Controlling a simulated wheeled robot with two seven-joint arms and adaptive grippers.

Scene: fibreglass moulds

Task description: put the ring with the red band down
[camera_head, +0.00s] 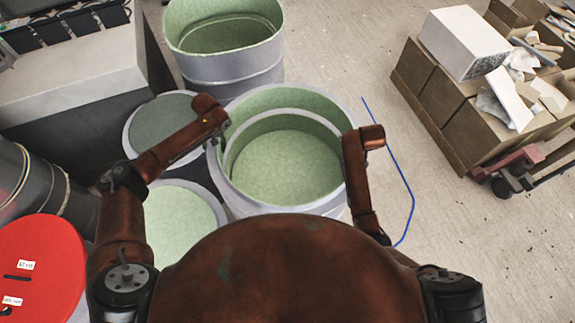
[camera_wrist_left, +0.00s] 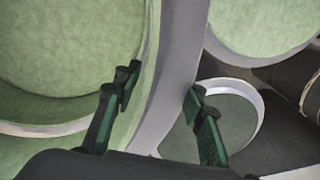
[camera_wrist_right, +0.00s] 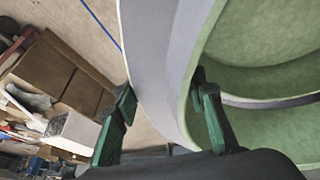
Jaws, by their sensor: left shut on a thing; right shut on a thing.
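A large open ring (camera_head: 243,103), pale grey outside and green inside, is in the middle of the head view. No red band shows on it in these views. My left gripper (camera_wrist_left: 162,88) is shut on the ring's left wall, one finger inside and one outside. My right gripper (camera_wrist_right: 160,88) is shut on its right wall in the same way; in the head view my right arm hides those fingers. A smaller pale rim (camera_head: 232,150) shows within the ring, around a green bottom. I cannot tell whether the held ring rests on anything.
A tall green-lined tub (camera_head: 228,68) stands behind. Two round moulds (camera_head: 160,125) (camera_head: 178,215) stand close on the left, with a red labelled disc (camera_head: 45,255) nearer. Cardboard boxes (camera_head: 440,110) are at right. A blue line (camera_head: 397,170) marks open floor right of the ring.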

